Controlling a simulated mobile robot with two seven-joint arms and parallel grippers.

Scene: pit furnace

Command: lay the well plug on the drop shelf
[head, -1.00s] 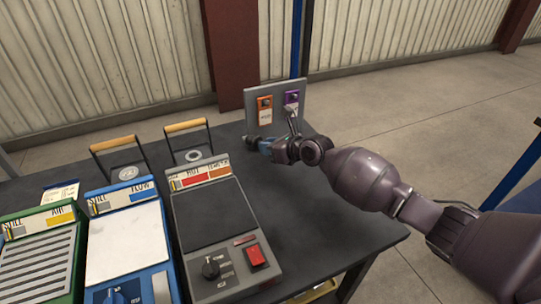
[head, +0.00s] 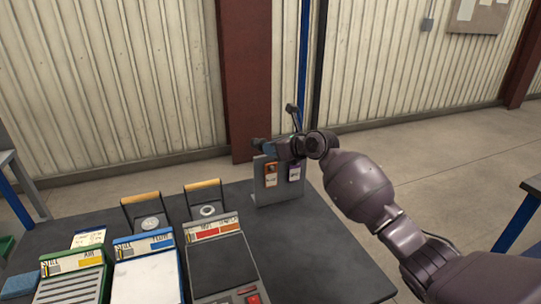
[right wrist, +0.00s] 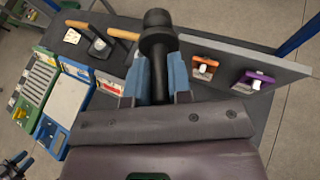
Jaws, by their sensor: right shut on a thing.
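My right gripper (head: 262,145) is raised in front of the top of the grey upright panel in the head view. In the right wrist view its blue fingers are shut on a black round-headed plug (right wrist: 157,42), which I take for the well plug. The plug sticks out past the fingertips, clear of the table. A small dark part with bluish tips at the lower left of the right wrist view may be my left gripper (right wrist: 20,162); its jaws are too small to read. I cannot make out which surface is the drop shelf.
The grey panel (head: 278,194) carries an orange tag (head: 270,174) and a purple tag (head: 294,172). Green, blue and grey control boxes (head: 222,262) stand on the dark table (head: 318,250). Two wooden-topped handles (head: 203,184) rise behind them. The table's right side is bare.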

